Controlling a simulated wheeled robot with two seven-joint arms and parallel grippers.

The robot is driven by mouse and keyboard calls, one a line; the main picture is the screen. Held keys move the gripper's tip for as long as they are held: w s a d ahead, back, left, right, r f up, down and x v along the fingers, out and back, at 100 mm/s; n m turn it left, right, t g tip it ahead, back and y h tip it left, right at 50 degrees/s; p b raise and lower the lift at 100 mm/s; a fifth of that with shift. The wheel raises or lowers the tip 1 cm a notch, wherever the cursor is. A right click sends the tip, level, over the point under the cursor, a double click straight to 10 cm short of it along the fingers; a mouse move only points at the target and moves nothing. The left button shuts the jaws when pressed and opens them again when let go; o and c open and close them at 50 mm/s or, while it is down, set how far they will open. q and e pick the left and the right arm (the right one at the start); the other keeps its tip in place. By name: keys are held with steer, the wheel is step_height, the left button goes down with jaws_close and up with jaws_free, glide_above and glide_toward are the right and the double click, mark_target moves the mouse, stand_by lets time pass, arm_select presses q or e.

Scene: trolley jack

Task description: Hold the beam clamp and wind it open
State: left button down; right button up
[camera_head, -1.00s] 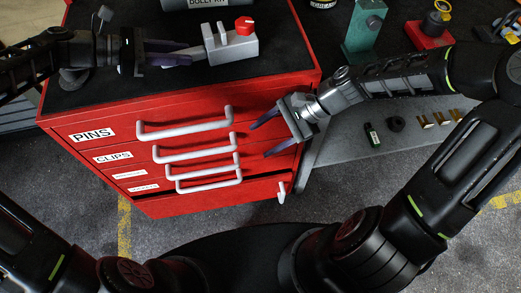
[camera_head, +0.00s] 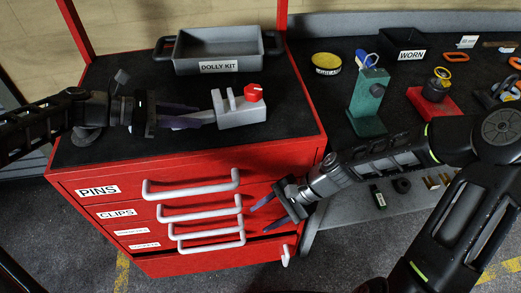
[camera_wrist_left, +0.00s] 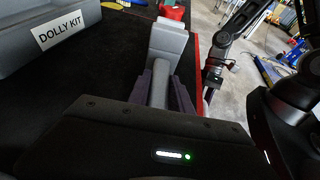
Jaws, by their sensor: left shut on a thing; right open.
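The beam clamp is a light grey block (camera_head: 240,113) with upright jaws and a red knob (camera_head: 254,92), on the black top of the red cabinet. My left gripper (camera_head: 188,118) comes in from the left and is shut on the clamp's grey bar. In the left wrist view the bar (camera_wrist_left: 159,88) runs between the two purple fingers, with the grey block (camera_wrist_left: 168,42) and red knob (camera_wrist_left: 173,13) beyond. My right gripper (camera_head: 264,216) is open and empty, in front of the cabinet's drawers, below and apart from the clamp.
A grey DOLLY KIT tray (camera_head: 218,67) stands behind the clamp. Drawer handles (camera_head: 192,190) stick out near my right gripper. On the right bench are a green stand (camera_head: 369,103), a red stand (camera_head: 434,100) and a black WORN bin (camera_head: 404,46).

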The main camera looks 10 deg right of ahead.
steer(key=w+d+r+m+t+y, duration=0.1)
steer(key=w+d+r+y, duration=0.1)
steer(key=r, duration=0.4)
steer(key=w+d+r+m+y, duration=0.1)
steer(key=w+r+y, duration=0.1)
steer(key=r, duration=0.5)
steer(key=w+d+r+m+t+y, duration=0.1)
steer(key=w+d+r+y, duration=0.1)
steer(key=r, duration=0.5)
steer(key=shift+w+d+r+t+y, duration=0.15)
steer(key=shift+w+d+t+y, duration=0.1)
steer(key=shift+d+t+y, duration=0.05)
steer(key=m+t+y, duration=0.1)
steer(key=m+t, duration=0.3)
steer(key=m, duration=0.4)
glide_toward(253, 88)
steer(key=shift+s+d+f, duration=0.2)
steer(key=shift+d+f, duration=0.1)
steer(key=shift+d, duration=0.2)
steer(key=shift+s+d+f, duration=0.15)
steer(key=shift+d+f, duration=0.15)
steer(key=shift+d, duration=0.2)
steer(key=shift+a, duration=0.15)
steer(key=x, duration=1.1)
steer(key=shift+w+a+r, duration=0.1)
steer(key=shift+a, duration=0.3)
steer(key=shift+c, duration=0.2)
jaws_close()
